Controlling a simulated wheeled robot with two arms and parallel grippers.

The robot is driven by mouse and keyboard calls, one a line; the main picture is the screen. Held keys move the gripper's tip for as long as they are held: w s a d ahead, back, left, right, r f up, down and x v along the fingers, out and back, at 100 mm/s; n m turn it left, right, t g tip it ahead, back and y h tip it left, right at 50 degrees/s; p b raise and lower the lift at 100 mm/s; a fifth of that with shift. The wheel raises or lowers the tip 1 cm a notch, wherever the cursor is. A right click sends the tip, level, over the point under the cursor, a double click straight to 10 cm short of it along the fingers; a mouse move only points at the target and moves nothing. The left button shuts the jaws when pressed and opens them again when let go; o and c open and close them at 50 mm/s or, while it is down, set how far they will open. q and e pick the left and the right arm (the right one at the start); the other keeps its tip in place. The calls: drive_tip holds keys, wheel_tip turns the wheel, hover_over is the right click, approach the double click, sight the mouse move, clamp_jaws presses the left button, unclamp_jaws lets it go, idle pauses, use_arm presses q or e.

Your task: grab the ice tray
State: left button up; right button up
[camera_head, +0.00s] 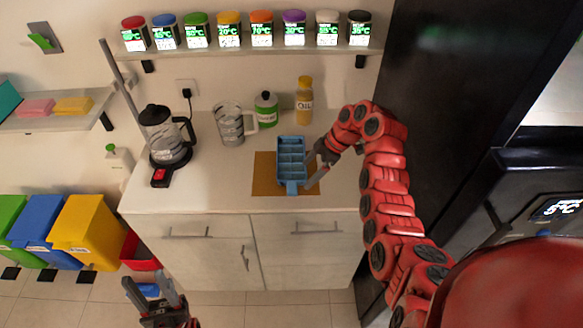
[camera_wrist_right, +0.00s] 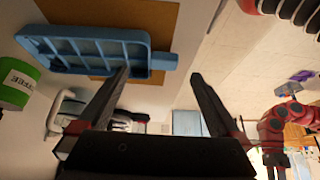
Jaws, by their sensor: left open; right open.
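The blue ice tray (camera_head: 291,160) lies on a brown mat (camera_head: 264,178) on the counter, its handle toward the front edge. It also shows in the right wrist view (camera_wrist_right: 90,48), at the upper left. My right gripper (camera_head: 318,172) is open beside the tray's right side near its handle end. In the right wrist view the open fingers (camera_wrist_right: 160,75) have nothing between them, and the left fingertip overlaps the tray's edge in the picture; I cannot tell whether it touches.
A kettle (camera_head: 165,140), a measuring jug (camera_head: 230,127), a green-labelled bottle (camera_head: 266,110) and an oil bottle (camera_head: 304,105) stand on the counter (camera_head: 215,185). A shelf of spice dispensers (camera_head: 262,30) hangs above. A black fridge (camera_head: 450,90) stands at the right. Coloured bins (camera_head: 85,225) stand left.

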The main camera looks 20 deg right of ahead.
sight(293, 186)
drive_tip(key=shift+p+x, duration=0.8)
drive_tip(key=shift+x, duration=0.25)
drive_tip(key=a+f+p, duration=0.2)
drive_tip(key=p, duration=0.1)
drive_tip(key=shift+a+f, duration=0.3)
drive_tip(key=shift+a, duration=0.05)
drive_tip(key=shift+p+x, duration=0.3)
drive_tip(key=shift+x, duration=0.7)
drive_tip(key=shift+w+d+f, duration=0.1)
drive_tip(key=shift+d, duration=0.05)
clamp_jaws()
